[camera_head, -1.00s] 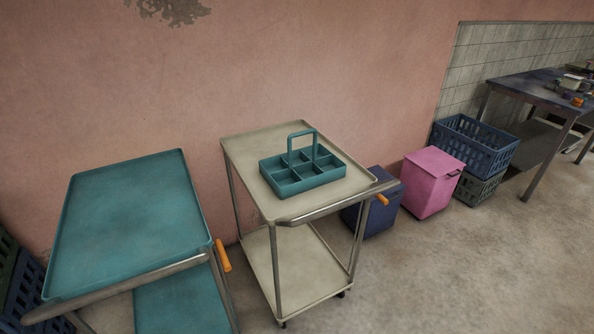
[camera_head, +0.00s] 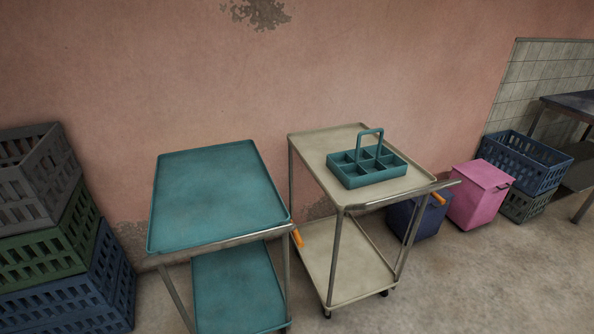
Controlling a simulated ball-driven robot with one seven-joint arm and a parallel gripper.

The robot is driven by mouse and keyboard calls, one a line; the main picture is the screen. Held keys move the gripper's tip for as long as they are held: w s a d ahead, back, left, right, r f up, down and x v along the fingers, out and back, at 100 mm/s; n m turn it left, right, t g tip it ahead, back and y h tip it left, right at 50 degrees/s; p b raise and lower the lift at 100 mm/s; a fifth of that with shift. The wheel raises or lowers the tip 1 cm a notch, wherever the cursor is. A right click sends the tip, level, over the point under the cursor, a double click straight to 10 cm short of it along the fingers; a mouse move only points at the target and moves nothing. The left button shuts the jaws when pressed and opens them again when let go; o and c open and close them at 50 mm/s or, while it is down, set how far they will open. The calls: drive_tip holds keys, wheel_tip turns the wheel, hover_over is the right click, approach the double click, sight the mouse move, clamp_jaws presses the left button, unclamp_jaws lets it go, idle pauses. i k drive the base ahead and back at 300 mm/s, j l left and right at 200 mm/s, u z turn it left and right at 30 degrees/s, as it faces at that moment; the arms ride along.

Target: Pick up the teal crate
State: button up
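The teal crate (camera_head: 349,180) is a small divided carrier with several square compartments and an upright loop handle (camera_head: 369,133). It sits upright on the top shelf of the cream trolley (camera_head: 311,143), near its middle. Its compartments look empty. My gripper is not in view, so its state and its distance from the crate do not show.
A teal trolley (camera_head: 215,192) with an empty top stands left of the cream one. Stacked crates (camera_head: 45,235) stand at the far left. A blue box (camera_head: 426,219), a pink box (camera_head: 480,194) and crates (camera_head: 524,160) stand right. The floor at the lower right is clear.

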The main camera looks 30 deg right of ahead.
sight(359, 167)
drive_tip(key=i+l+u, duration=0.1)
drive_tip(key=l+u, duration=0.75)
drive_tip(key=l, duration=0.3)
drive_tip(key=k+l+u, duration=0.1)
drive_tip(key=l+u, duration=0.35)
drive_tip(key=l, duration=0.15)
